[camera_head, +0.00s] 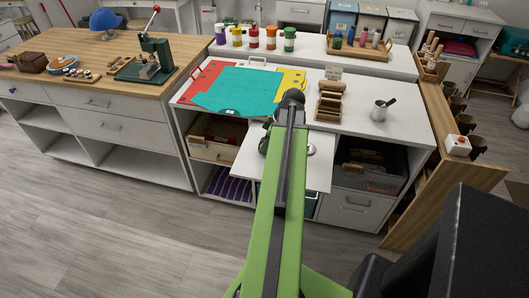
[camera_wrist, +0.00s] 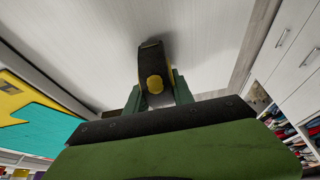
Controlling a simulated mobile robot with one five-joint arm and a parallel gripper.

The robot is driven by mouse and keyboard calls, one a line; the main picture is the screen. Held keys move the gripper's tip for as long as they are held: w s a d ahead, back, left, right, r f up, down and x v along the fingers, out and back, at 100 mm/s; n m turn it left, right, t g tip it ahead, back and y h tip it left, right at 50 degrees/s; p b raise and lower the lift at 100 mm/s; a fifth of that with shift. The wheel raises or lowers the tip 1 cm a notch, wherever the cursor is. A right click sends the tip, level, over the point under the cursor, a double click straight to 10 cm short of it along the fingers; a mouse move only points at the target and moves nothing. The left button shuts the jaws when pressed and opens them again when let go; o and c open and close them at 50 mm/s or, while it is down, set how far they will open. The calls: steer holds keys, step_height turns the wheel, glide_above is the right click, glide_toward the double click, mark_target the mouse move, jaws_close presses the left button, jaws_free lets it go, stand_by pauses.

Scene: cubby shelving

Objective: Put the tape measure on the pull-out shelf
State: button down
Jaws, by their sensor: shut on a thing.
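The tape measure (camera_wrist: 151,60), black with a round yellow centre, is between the green fingers of my gripper (camera_wrist: 160,92) in the wrist view. My gripper is shut on it. The white pull-out shelf (camera_head: 318,174) sticks out from the middle of the cabinet in the head view. My green arm reaches over this shelf and hides part of it. A small dark shape shows at the arm's left side above the shelf; the tape measure is mostly hidden there. A pale surface lies behind the tape measure in the wrist view; I cannot tell whether they touch.
An open cubby with a basket (camera_head: 216,150) is left of the shelf. A dark box (camera_head: 371,165) fills the right cubby. The floor at the front left is clear.

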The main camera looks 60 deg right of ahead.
steer(key=shift+f, duration=0.5)
steer(key=c, duration=1.1)
jaws_free()
steer(key=shift+r+p, duration=0.5)
steer(key=shift+p, duration=0.05)
steer(key=p+v, duration=1)
steer(key=v, duration=0.1)
steer(key=shift+s+r, duration=0.15)
